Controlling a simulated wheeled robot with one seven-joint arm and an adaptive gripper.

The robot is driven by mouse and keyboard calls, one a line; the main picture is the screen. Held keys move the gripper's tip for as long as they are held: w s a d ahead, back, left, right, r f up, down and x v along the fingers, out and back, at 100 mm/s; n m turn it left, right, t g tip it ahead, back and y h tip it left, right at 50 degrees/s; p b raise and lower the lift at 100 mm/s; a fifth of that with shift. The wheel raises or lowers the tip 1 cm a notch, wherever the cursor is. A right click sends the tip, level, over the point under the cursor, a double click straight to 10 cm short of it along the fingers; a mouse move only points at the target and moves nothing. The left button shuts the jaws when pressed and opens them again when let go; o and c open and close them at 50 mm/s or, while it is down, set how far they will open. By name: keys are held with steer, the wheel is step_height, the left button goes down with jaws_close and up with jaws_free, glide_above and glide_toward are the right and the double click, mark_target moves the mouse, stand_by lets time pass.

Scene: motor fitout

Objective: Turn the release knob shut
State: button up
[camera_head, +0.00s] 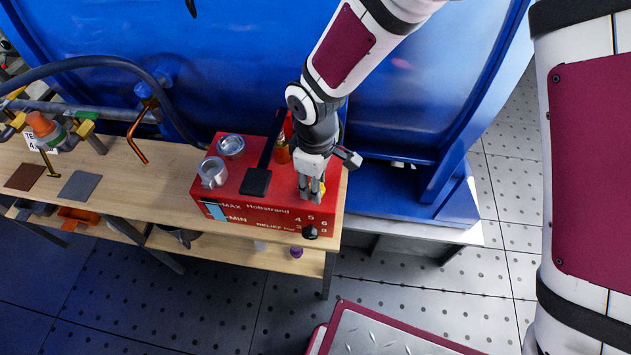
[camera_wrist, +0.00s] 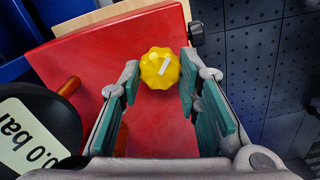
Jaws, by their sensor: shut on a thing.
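The release knob looks to be the yellow lobed knob (camera_wrist: 158,72) with a white pointer line, on top of a red pump unit (camera_head: 260,210). In the wrist view it sits between the fingertips of my gripper (camera_wrist: 160,78), near their far ends. The pointer line leans slightly right of the picture's vertical. My gripper (camera_head: 312,192) points down over the right end of the unit in the head view and is shut on the yellow knob. There the fingers mostly hide the knob.
A black knob (camera_head: 310,233) is on the unit's front, beside numbers. A black lever or gauge (camera_head: 257,182) stands close left of my gripper. Two metal cylinders (camera_head: 231,146) are on the unit's left. The unit stands on a wooden bench (camera_head: 120,185); a blue tank (camera_head: 250,60) rises behind.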

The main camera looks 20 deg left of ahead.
steer(key=m, duration=0.5)
steer(key=shift+m+p, duration=0.3)
steer(key=shift+p, duration=0.05)
steer(key=shift+m+p, duration=0.65)
steer(key=shift+m, duration=1.45)
steer(key=shift+d, duration=0.1)
steer(key=o, duration=1.1)
steer(key=shift+o, duration=0.2)
step_height(320, 180, up, 12)
